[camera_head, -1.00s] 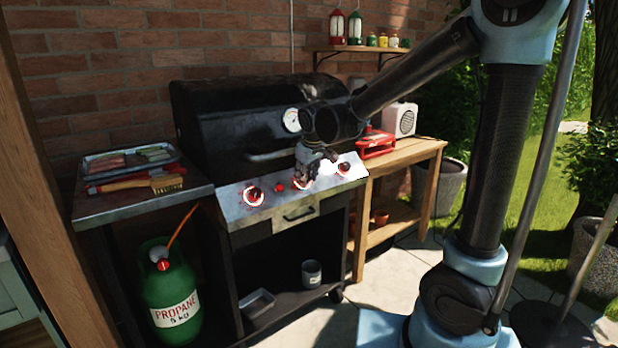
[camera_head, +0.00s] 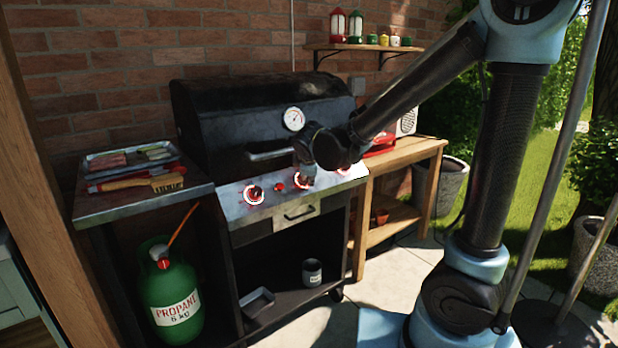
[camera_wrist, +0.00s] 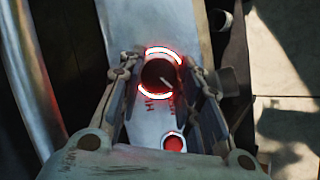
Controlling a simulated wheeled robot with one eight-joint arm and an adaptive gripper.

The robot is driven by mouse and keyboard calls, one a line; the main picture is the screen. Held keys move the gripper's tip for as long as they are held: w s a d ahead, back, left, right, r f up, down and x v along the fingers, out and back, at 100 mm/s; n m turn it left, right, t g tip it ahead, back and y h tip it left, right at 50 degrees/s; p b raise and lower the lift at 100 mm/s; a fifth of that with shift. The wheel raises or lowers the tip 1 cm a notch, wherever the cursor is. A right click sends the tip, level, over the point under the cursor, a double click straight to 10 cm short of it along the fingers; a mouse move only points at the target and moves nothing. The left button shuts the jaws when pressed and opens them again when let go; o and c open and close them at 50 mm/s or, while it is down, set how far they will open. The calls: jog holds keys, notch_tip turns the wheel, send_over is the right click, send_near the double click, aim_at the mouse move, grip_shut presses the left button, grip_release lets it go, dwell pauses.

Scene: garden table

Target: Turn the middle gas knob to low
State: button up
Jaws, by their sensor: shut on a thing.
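The middle gas knob (camera_wrist: 158,75) is dark and round, with a glowing red and white ring and a pale pointer line. It shows between the two fingers of my gripper (camera_wrist: 160,78) in the wrist view. My gripper (camera_head: 304,179) is shut on this knob at the grill's sloping front panel (camera_head: 232,207). In the head view the gripper covers much of the middle knob. The left knob (camera_head: 254,194) is in plain sight. The right knob (camera_head: 344,170) is partly hidden by my wrist. Lettering beside the middle knob is too blurred to read surely.
A small red button (camera_wrist: 174,143) sits beside the middle knob. The black grill lid (camera_head: 235,115) with its gauge (camera_head: 293,118) is closed behind. A side shelf (camera_head: 140,202) holds a tray and brush at left. A wooden table (camera_head: 415,150) stands at right.

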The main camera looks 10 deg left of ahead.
jog(key=shift+n+t, duration=0.4)
jog(key=shift+n, duration=0.6)
jog(key=shift+y, duration=0.3)
jog(key=o, duration=1)
jog(key=shift+f, duration=0.1)
jog(key=shift+o, duration=0.2)
jog(key=v, duration=1.2)
